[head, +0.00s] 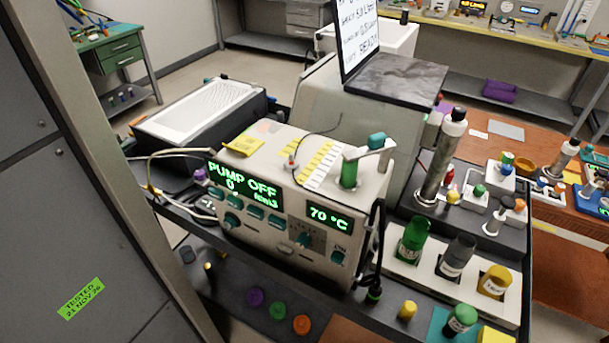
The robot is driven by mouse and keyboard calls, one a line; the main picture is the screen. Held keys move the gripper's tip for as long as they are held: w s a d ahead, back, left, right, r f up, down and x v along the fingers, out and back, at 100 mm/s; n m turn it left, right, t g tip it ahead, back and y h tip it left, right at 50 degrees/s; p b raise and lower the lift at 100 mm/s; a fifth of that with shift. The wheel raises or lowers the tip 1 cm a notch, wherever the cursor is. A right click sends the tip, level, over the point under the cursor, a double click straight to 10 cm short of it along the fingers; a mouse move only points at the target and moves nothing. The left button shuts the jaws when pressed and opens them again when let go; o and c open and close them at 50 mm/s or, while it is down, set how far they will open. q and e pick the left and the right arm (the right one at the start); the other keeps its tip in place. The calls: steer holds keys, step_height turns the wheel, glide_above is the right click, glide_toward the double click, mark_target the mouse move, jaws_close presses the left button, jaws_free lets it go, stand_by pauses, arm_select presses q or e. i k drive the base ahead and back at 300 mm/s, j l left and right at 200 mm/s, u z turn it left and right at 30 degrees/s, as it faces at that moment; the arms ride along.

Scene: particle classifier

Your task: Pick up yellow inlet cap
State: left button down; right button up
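A small upright yellow piece (407,311) stands on the dark bench at the lower right, in front of the white bottle rack; it may be the yellow inlet cap, but I cannot tell for sure. Another small yellow knob or cap (453,197) sits at the foot of the tall metal cylinder on the right. Neither of my grippers shows in the head view.
A pump unit (290,215) reading "PUMP OFF" and "70 °C" fills the middle. A white rack (401,268) holds green, grey and yellow bottles. Purple (255,297), green (278,311) and orange (301,324) discs lie on the dark bench. A grey cabinet (70,200) blocks the left.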

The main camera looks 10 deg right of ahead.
mark_target(409, 308)
steer(key=l+z, duration=0.4)
steer(key=i+l+z, duration=0.1)
steer(key=l+z, duration=0.25)
steer(key=j+z, duration=0.2)
steer(key=j, duration=0.2)
steer(key=j+z, duration=0.25)
steer(key=j, duration=0.15)
steer(key=k+j+z, duration=0.2)
steer(key=j, duration=0.2)
steer(key=j+z, duration=0.2)
steer(key=j, duration=0.2)
steer(key=k, duration=0.05)
